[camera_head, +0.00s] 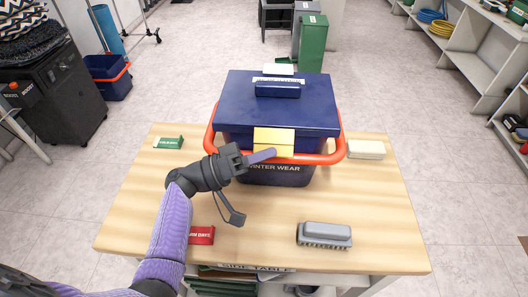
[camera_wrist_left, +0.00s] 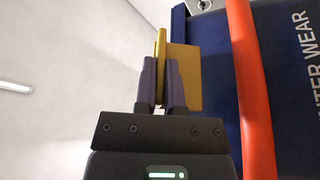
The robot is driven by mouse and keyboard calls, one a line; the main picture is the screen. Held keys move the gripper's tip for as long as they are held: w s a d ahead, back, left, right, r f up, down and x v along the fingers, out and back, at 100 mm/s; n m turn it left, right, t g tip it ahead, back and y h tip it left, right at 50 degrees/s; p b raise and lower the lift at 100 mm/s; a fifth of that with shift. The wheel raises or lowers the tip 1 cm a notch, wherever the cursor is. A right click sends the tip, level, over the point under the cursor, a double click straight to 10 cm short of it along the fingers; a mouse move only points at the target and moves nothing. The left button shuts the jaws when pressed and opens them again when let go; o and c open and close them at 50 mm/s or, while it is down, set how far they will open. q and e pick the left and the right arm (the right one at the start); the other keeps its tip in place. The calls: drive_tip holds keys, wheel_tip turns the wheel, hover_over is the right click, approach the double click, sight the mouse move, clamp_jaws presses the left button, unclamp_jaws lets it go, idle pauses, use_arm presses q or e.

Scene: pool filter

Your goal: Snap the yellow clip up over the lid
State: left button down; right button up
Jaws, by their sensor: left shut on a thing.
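The yellow clip (camera_head: 274,136) is on the front of the dark blue box (camera_head: 235,141), at the front edge of its blue lid (camera_head: 240,100). The lid sits on the box. In the left wrist view the clip (camera_wrist_left: 186,78) shows as a flat plate with a thin upright edge between my purple fingers. My left gripper (camera_head: 266,156) reaches the clip from the left and is shut on it; in the wrist view the fingers (camera_wrist_left: 160,72) flank its edge. Whether the clip is hooked over the lid edge cannot be told. My right gripper is not in view.
An orange-red handle (camera_head: 325,159) loops around the box front, close to the clip. A grey brush (camera_head: 325,233), a red label block (camera_head: 201,235), a green label block (camera_head: 168,142) and a pale block (camera_head: 366,149) lie on the wooden table (camera_head: 140,215). The front middle of the table is clear.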

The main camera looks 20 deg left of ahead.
sight(261, 138)
use_arm(q)
drive_tip(key=n+p, duration=0.1)
drive_tip(key=r+n+y+p, duration=0.1)
drive_tip(key=shift+w+r+n, duration=0.2)
drive_tip(key=shift+n, duration=0.2)
drive_tip(key=n+p, duration=0.1)
drive_tip(key=n+y+p, duration=0.1)
drive_tip(key=shift+w+a+r+n, duration=0.15)
drive_tip(key=shift+w+r+n, duration=0.15)
drive_tip(key=shift+w+r, duration=0.1)
drive_tip(key=shift+w+a+r+n+y+p, duration=0.1)
drive_tip(key=shift+w+n+y+p, duration=0.1)
drive_tip(key=shift+n+p, duration=0.25)
drive_tip(key=shift+w+r+n+y+p, duration=0.1)
drive_tip(key=shift+n+y+p, duration=0.1)
drive_tip(key=shift+n+p, duration=0.2)
drive_tip(key=shift+w+n+p, duration=0.2)
drive_tip(key=shift+n+p, duration=0.2)
drive_tip(key=shift+n, duration=0.25)
drive_tip(key=c, duration=0.7)
unclamp_jaws()
